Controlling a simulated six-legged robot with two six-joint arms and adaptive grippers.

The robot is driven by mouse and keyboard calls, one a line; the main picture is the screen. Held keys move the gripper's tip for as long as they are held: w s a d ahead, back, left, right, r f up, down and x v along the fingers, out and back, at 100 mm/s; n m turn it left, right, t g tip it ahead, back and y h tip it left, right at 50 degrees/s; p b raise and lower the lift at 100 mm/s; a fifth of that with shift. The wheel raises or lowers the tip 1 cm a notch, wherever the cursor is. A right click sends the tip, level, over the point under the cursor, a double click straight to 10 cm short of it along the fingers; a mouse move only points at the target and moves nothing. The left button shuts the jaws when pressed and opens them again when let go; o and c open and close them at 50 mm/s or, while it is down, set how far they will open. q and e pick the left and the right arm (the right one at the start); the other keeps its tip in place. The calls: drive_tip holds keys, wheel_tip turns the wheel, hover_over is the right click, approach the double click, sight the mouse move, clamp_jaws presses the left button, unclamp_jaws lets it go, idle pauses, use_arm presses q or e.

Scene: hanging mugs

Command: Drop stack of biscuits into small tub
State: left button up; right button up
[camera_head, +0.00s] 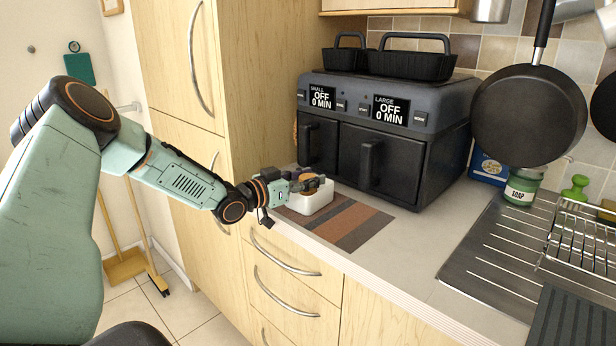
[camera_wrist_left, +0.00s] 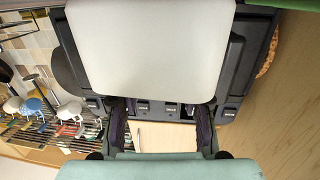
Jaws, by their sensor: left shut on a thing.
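The small tub (camera_head: 308,203) is a white, open dish at the counter's front edge, by the striped mat. In the left wrist view, a pale wall of the tub (camera_wrist_left: 150,50) fills the upper middle. The stack of biscuits (camera_head: 307,182) shows as a small round brown shape at the tub's opening, partly covered by dark fingers. My left gripper (camera_head: 312,184) reaches in from the left, over the tub, shut on the biscuits. Its two fingers (camera_wrist_left: 162,122) show in the left wrist view, where the tub wall hides the biscuits. My right gripper is out of view.
A black double air fryer (camera_head: 385,135) stands behind the tub, with two black baskets (camera_head: 410,62) on top. The striped mat (camera_head: 350,224) lies bare at right. A pan (camera_head: 528,115) hangs at right above a soap jar (camera_head: 522,188) and a dish rack (camera_head: 585,240).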

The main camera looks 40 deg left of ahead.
sight(308, 177)
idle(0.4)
use_arm(q)
drive_tip(key=o, duration=1.2)
drive_tip(key=shift+r, duration=5)
